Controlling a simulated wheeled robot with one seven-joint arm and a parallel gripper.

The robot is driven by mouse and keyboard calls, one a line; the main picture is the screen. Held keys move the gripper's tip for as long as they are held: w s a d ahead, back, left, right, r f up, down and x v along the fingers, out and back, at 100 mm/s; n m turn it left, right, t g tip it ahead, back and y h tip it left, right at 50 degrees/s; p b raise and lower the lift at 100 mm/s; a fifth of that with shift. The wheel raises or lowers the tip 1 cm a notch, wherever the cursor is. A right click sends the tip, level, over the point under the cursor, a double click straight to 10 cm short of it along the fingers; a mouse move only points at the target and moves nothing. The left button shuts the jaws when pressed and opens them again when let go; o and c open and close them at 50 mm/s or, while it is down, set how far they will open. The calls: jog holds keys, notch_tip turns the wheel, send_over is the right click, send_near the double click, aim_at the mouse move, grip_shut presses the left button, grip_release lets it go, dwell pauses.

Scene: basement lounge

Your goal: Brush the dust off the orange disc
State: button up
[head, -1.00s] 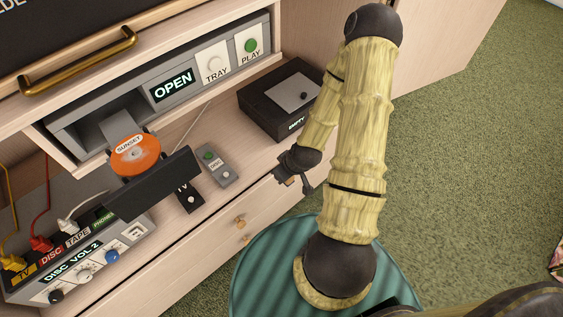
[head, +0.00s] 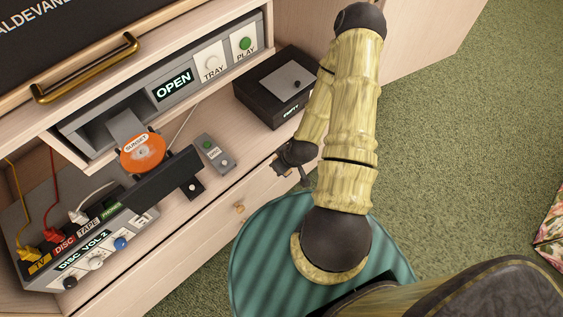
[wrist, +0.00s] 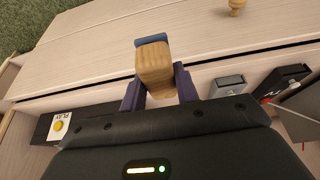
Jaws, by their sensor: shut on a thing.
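The orange disc (head: 139,162), labelled SUNSET, lies on the grey tray (head: 124,127) that sticks out of the player, whose display (head: 173,86) reads OPEN. The disc has greyish patches; I cannot tell whether these are dust. My gripper (head: 304,170) is to the right of the disc, in front of the cabinet and apart from the disc. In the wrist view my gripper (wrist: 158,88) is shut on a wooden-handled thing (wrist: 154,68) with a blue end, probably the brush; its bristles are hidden. The disc is not visible in the wrist view.
A black bar (head: 158,178) stands close in front of the disc. A grey remote-like device (head: 215,152) and a black box (head: 278,87) sit on the shelf. The disc unit (head: 92,246) with plugged cables stands at left. A green striped round top (head: 255,255) lies below my arm.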

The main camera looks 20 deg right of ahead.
jog(key=o, duration=0.4)
jog(key=shift+s, duration=0.1)
jog(key=c, duration=0.3)
jog(key=w+a+r, duration=0.2)
jog(key=w+r, duration=0.1)
jog(key=r, duration=0.2)
jog(key=w+a+r+n, duration=0.1)
jog(key=w+r, duration=0.2)
jog(key=r, duration=0.2)
jog(key=w+a+r+n, duration=0.1)
jog(key=w+a+r, duration=0.1)
jog(key=r, duration=0.3)
jog(key=shift+w+a+r+y, duration=0.2)
jog(key=shift+w+a+y, duration=0.15)
jog(key=shift+w, duration=0.25)
jog(key=shift+d, duration=0.1)
